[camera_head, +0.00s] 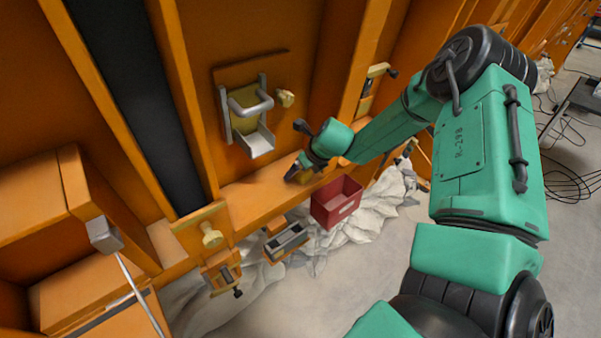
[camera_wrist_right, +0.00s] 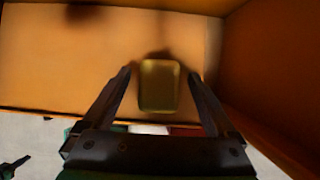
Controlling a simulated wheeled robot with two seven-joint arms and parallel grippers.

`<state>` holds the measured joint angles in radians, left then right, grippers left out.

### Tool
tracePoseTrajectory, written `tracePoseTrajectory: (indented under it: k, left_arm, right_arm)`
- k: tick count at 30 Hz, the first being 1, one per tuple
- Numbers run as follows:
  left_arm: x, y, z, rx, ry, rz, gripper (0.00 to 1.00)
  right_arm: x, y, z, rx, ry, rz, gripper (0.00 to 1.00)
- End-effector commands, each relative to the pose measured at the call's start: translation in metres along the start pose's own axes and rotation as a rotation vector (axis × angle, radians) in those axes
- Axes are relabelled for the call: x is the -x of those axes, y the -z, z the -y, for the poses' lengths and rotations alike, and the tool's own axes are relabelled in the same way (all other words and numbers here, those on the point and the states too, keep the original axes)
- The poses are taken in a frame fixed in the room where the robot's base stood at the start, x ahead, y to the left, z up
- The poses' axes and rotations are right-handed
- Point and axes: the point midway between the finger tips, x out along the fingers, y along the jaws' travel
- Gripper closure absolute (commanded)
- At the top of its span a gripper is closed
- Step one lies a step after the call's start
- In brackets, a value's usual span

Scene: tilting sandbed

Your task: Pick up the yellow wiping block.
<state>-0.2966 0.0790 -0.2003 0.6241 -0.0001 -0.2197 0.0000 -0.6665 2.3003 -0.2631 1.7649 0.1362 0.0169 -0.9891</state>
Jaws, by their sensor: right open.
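The yellow wiping block (camera_wrist_right: 159,86) lies on an orange ledge (camera_wrist_right: 60,84) in the right wrist view, between the two open fingers of my right gripper (camera_wrist_right: 160,82). A gap shows on each side of the block, and I cannot tell how far the fingertips are above the ledge. In the head view my right gripper (camera_head: 297,172) is low over the ledge, with the block (camera_head: 304,176) partly hidden by it. My left gripper is not in view.
A red bin (camera_head: 336,201) hangs just below the ledge's front edge. A metal-handled bracket (camera_head: 250,115) is on the orange wall behind. An orange side wall (camera_wrist_right: 270,70) stands close on the right in the wrist view. Crumpled pale sheeting (camera_head: 385,197) lies below.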

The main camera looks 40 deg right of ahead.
Motion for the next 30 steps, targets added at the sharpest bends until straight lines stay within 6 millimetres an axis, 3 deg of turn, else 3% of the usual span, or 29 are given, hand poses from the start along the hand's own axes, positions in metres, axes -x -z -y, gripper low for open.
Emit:
tracePoseTrajectory:
  k: [4, 9, 11, 23, 30]
  left_arm:
    - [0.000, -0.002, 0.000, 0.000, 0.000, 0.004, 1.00]
    - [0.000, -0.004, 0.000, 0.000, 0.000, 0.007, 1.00]
    - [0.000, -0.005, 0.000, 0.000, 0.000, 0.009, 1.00]
    - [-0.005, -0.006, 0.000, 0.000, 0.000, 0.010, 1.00]
    - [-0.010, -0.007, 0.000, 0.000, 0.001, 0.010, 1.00]
  right_arm:
    - [0.001, 0.000, 0.000, 0.000, 0.000, 0.001, 0.12]
    - [0.001, 0.000, 0.000, 0.000, 0.000, 0.000, 0.77]
    - [0.001, 0.000, 0.000, 0.000, 0.000, 0.000, 0.97]
    - [0.006, -0.001, -0.001, 0.002, 0.000, 0.003, 0.97]
    - [0.046, -0.025, 0.000, 0.004, 0.003, 0.005, 0.97]
